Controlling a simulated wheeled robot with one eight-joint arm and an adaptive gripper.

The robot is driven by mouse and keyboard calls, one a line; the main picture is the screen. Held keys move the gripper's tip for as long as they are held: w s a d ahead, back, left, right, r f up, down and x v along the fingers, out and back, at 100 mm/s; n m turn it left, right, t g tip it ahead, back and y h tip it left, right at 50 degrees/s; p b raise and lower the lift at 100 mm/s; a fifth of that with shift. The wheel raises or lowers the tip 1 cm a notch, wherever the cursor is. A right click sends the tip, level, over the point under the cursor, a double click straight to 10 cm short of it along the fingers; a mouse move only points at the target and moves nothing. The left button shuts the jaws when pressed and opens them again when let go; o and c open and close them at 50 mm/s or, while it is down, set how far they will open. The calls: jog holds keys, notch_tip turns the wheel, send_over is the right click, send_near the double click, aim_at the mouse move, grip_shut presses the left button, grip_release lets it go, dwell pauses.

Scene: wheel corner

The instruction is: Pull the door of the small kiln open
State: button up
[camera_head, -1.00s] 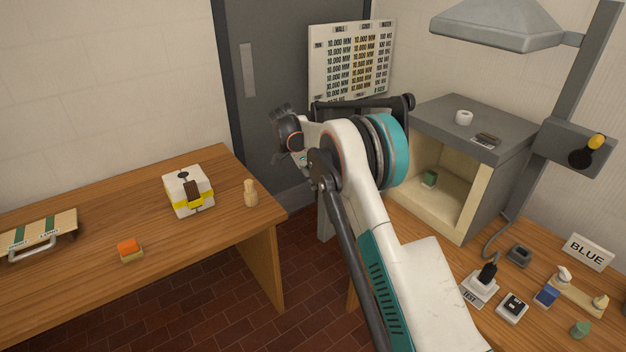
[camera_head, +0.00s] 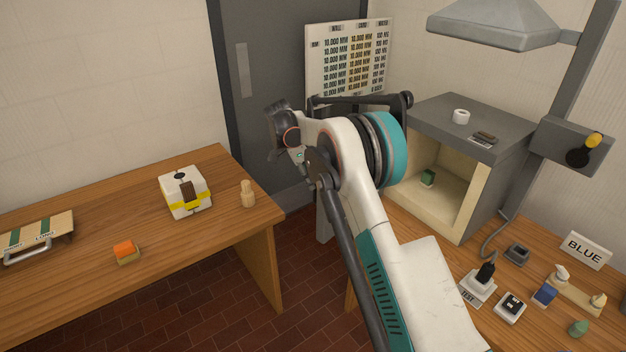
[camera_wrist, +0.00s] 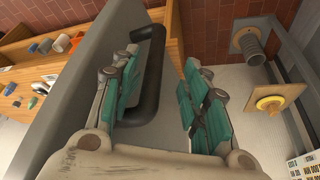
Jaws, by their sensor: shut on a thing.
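The small kiln (camera_head: 497,157) stands on the right-hand bench, its front uncovered and its cream interior in sight. Its grey door (camera_wrist: 82,75) fills the left of the wrist view, swung well away from the opening. In the head view my arm hides most of the door. The black bar handle (camera_wrist: 155,66) stands off the door face. My gripper (camera_wrist: 162,64) has its teal fingers on either side of the handle and is shut on it; the handle lies closer to the left finger. The fingers are hidden in the head view.
A green block (camera_head: 428,178) sits inside the kiln. A wooden table (camera_head: 200,245) stands to the left, with brick floor between. A pipe stub (camera_wrist: 247,42) and yellow knob (camera_wrist: 268,103) show right of the gripper.

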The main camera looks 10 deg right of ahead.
jog(key=v, duration=1)
jog(key=shift+r, duration=0.4)
jog(key=shift+s+a, duration=0.1)
jog(key=shift+s, duration=0.05)
